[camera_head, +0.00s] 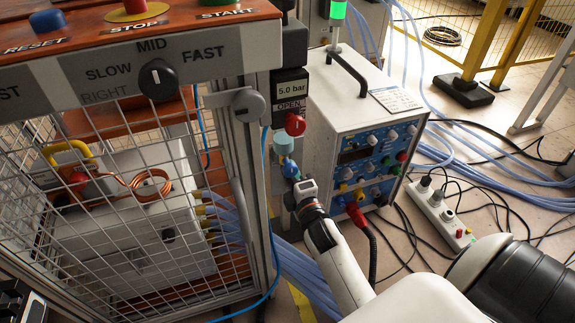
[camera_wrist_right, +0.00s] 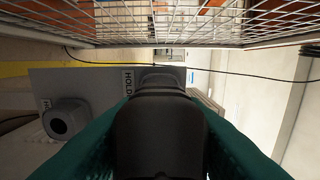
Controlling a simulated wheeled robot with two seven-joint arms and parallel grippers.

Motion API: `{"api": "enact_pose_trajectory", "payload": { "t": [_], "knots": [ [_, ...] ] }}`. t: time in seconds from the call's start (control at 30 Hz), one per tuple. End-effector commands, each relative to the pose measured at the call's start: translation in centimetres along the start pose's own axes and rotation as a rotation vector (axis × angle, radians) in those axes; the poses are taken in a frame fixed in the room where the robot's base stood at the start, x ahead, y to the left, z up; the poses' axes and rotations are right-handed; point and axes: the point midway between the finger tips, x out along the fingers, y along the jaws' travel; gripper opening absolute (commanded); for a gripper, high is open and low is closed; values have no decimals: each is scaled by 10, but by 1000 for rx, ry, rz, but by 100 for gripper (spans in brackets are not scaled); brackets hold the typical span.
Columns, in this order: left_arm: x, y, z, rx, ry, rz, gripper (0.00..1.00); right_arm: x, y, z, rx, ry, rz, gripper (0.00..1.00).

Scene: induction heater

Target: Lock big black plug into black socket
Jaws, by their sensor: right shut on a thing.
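The big black plug (camera_wrist_right: 160,135) fills the middle of the right wrist view. My right gripper (camera_wrist_right: 160,105) is shut on it, with a dark green finger on each side. The plug's far end points at a grey panel (camera_wrist_right: 100,83) with a HOLD label. A dark round part shows just beyond that end, but I cannot tell whether the plug is inside a socket. A black round socket-like fitting (camera_wrist_right: 65,118) sits on the panel at left. In the head view my right arm reaches beside the cage post, where its fingers and the plug cannot be made out. My left gripper is not in view.
A wire cage (camera_head: 130,200) with a heater box stands at left. A white generator (camera_head: 360,120) stands right of my right arm's end. A power strip (camera_head: 440,212) and loose cables lie on the floor at right. Cage mesh (camera_wrist_right: 200,20) crosses the wrist view's top.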

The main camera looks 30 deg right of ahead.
Motion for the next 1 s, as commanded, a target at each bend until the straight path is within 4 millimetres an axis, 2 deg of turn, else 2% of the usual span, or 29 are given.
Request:
{"api": "enact_pose_trajectory", "payload": {
  "t": [0.7, 1.0],
  "knots": [
    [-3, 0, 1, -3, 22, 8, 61, -29, -1, 0, 0, -1, -1, 0],
    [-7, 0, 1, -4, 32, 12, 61, -31, 0, 0, -1, -1, -1, 0]
  ]
}}
